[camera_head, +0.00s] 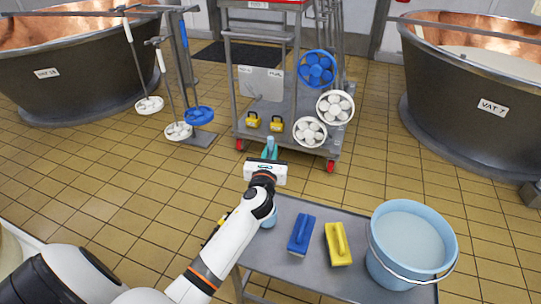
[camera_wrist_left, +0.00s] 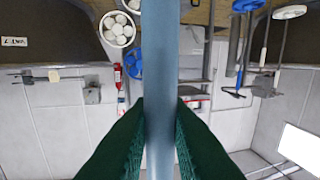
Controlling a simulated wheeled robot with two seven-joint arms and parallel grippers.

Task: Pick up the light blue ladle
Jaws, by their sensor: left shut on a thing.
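My left gripper (camera_head: 270,154) is shut on the light blue ladle's (camera_wrist_left: 160,50) handle. In the left wrist view the handle runs upright between the green finger pads. In the head view only a short piece of the handle shows at the fingertips. A light blue rounded piece beside my forearm, at the left corner of the grey table (camera_head: 292,212), may be the ladle's bowl; my arm hides most of it. I cannot tell whether it touches the table. My right gripper is out of view.
A blue brush (camera_head: 301,235), a yellow brush (camera_head: 338,245) and a light blue bucket (camera_head: 408,243) stand on the table. A metal trolley (camera_head: 262,120) stands ahead. Dark vats flank it at left (camera_head: 85,85) and right (camera_head: 450,100).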

